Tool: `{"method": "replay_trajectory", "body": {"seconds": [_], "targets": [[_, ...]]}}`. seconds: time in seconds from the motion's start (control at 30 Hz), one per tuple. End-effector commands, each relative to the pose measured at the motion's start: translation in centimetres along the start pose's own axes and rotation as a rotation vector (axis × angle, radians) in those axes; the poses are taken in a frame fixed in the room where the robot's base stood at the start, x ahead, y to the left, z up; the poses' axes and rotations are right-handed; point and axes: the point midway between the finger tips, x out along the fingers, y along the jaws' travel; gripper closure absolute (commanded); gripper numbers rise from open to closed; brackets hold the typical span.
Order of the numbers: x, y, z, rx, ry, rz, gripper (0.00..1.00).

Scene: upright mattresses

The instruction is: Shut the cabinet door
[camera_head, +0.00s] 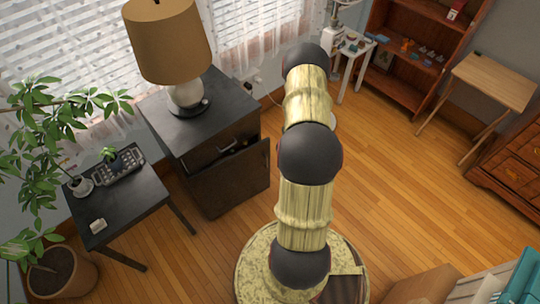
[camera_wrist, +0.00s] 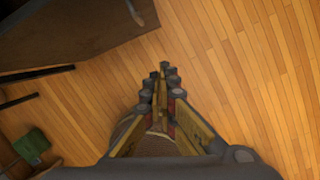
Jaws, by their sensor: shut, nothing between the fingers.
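The dark cabinet (camera_head: 200,142) stands by the window in the head view, with a lamp on top. Its door (camera_head: 230,182) stands partly open, swung out from the front. A dark gap with a small handle shows above the door's top edge. My gripper (camera_wrist: 162,72) shows in the wrist view, its fingers together and empty above the wood floor. A dark panel (camera_wrist: 65,30) fills the upper left of the wrist view, apart from the fingers; I cannot tell for sure whether it is the cabinet or its door. The gripper is not visible in the head view.
A tan-shaded lamp (camera_head: 168,45) stands on the cabinet. A small black table (camera_head: 122,205) and a potted plant (camera_head: 62,270) are at the left. A red-brown bookshelf (camera_head: 410,60) and a folding table (camera_head: 495,80) are at the right. Open wood floor (camera_head: 400,185) lies between.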

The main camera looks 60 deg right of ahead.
Motion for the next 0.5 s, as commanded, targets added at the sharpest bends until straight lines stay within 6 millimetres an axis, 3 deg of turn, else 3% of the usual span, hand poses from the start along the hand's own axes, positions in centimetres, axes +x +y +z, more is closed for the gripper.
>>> {"method": "replay_trajectory", "body": {"seconds": [0.03,0.1,0.2,0.37,0.5], "targets": [[1.4,-1.0,-1.7,0.103,0.002,0.018,1.00],[2.4,-1.6,-3.4,0.309,-0.002,0.060,1.00],[3.2,-1.7,-4.7,0.594,-0.011,0.120,1.00],[4.2,-1.6,-5.6,1.079,-0.025,0.232,1.00],[4.5,-1.4,-5.2,1.553,-0.028,0.364,1.00]]}}
